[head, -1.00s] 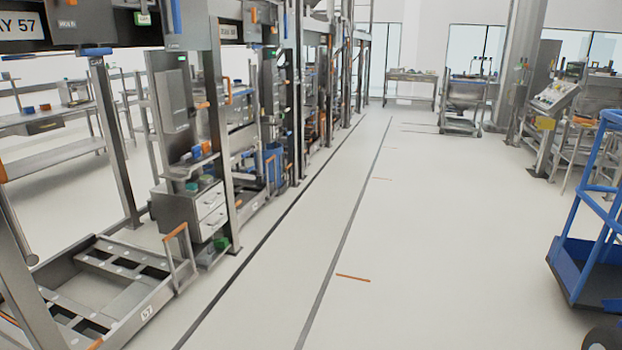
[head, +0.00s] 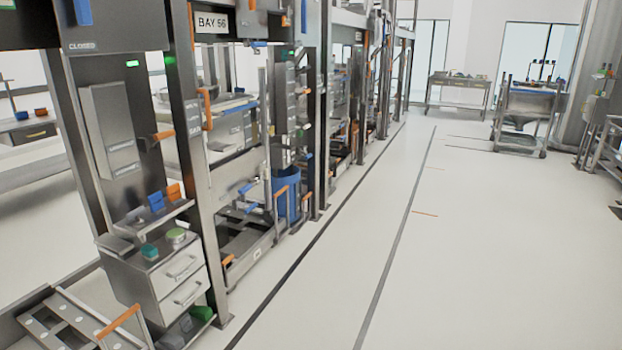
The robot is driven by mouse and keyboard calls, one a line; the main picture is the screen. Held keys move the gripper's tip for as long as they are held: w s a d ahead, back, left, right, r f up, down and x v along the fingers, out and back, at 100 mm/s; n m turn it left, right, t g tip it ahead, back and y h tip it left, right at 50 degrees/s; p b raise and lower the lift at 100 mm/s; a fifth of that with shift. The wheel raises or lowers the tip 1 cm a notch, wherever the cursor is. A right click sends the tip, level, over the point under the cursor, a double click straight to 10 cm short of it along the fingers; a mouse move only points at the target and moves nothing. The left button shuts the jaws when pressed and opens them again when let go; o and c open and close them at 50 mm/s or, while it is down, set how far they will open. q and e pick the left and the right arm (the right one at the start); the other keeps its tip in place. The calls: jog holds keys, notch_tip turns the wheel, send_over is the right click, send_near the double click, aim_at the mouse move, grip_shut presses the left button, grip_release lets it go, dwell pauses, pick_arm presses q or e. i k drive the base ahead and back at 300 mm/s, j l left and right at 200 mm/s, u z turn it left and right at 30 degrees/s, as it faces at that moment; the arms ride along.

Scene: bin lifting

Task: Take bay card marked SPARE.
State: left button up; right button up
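I cannot make out a bay card marked SPARE in the head view. A sign reading BAY 56 (head: 213,22) hangs on the frame at the upper left. A grey cabinet with two drawers (head: 165,285) stands at the near left, with a shelf (head: 155,222) above it holding blue and orange items. A tall grey box (head: 112,130) with small unreadable lettering is fixed to the panel above the shelf. Neither of my grippers shows in the view.
A row of metal bay frames (head: 205,170) lines the left side. A blue bin (head: 287,195) stands inside a bay. The pale floor (head: 480,260) to the right is clear, with dark lines along it. A metal cart (head: 522,115) and a table (head: 457,92) stand at the back.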

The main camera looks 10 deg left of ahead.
aim_at(156, 200)
jog(key=i+u, duration=0.1)
jog(key=i, duration=0.5)
jog(key=i+l+u, duration=0.1)
jog(key=i, duration=0.55)
jog(key=i+l+u, duration=0.1)
jog(key=i, duration=0.5)
jog(key=l, duration=0.1)
